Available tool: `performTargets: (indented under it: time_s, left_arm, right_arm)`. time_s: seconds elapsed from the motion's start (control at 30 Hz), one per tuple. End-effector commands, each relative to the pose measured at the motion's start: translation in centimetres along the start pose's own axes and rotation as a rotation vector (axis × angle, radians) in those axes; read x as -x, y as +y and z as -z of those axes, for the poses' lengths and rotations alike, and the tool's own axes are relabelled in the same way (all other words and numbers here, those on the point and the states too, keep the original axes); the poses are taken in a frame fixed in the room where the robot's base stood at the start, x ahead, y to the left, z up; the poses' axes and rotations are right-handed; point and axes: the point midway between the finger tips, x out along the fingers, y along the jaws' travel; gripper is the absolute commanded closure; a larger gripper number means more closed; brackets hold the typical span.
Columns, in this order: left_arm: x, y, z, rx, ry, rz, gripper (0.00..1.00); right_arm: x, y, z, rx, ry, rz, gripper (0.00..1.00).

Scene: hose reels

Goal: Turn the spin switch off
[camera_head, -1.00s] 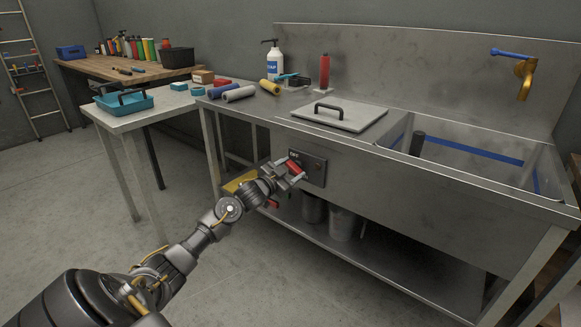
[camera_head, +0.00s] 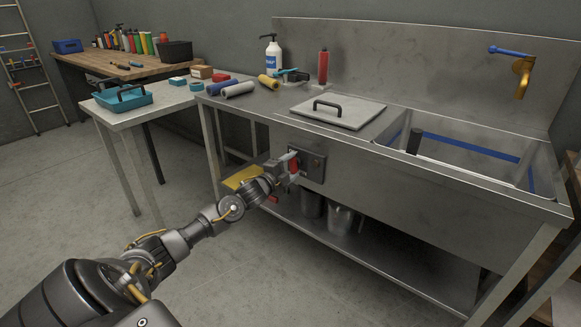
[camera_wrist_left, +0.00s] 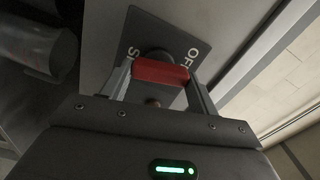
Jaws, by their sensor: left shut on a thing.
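The spin switch is a dark square plate (camera_head: 313,168) with a red handle (camera_head: 293,161) on the steel sink unit's front. In the head view the handle stands about upright, partly hidden by my left gripper (camera_head: 288,166). The left wrist view shows the red handle (camera_wrist_left: 160,72) between the two fingers of my left gripper (camera_wrist_left: 160,85), which is shut on it. The plate (camera_wrist_left: 150,35) behind carries the letters OFF on one side and a partly hidden word starting with S on the other. My right gripper is not in view.
The steel sink bench (camera_head: 400,195) fills the right, with a lid (camera_head: 338,112), bottles and rolls on top. Metal containers (camera_head: 342,220) stand on its lower shelf. A side table (camera_head: 140,118) with a blue caddy (camera_head: 122,98) stands left. The floor in front is clear.

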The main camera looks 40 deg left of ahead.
Motion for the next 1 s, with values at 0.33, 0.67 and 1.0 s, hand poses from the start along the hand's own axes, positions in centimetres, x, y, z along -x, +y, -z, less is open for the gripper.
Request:
performTargets:
  time_s: [0.33,0.67,1.0]
  left_arm:
    - [0.01,0.22,0.12,-0.173,0.002,-0.002,0.63]
    - [0.02,0.29,0.13,-0.222,0.002,-0.003,0.63]
    - [0.02,0.31,0.12,-0.224,0.002,-0.004,0.39]
  right_arm:
    - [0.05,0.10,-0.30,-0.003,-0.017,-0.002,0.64]
    - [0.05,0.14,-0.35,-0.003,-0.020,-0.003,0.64]
    - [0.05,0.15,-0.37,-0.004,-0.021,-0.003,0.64]
